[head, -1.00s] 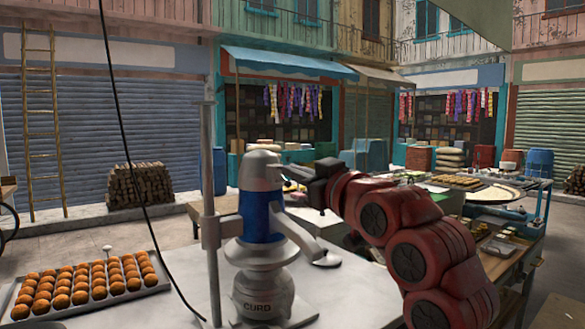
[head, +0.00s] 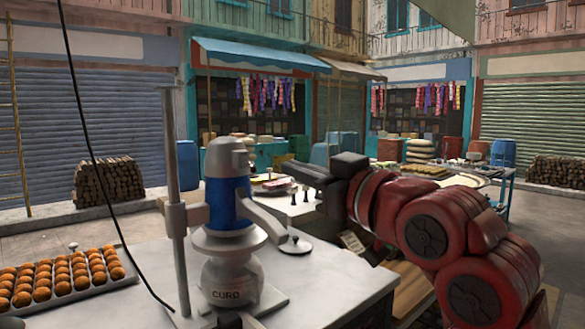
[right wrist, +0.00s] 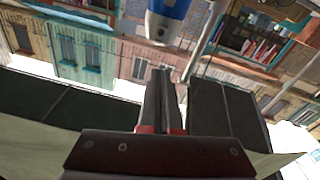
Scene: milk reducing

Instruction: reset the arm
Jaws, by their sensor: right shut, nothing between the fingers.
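My right gripper (head: 292,171) is black, on my red right arm, to the right of the blue and white curd machine (head: 230,200). Its fingers point left and are closed together with nothing between them. In the right wrist view the two dark fingers (right wrist: 165,75) lie side by side, with the machine's blue and white body (right wrist: 168,18) beyond their tips. The gripper looks apart from the machine, but the exact gap is hard to judge. My left gripper does not show.
The machine stands on a white counter (head: 350,275). A tray (head: 95,288) of round orange sweets lies at its left. A thin black cable hangs across the left side. Market stalls (head: 262,95), shutters and log piles (head: 108,182) stand behind, across open pavement.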

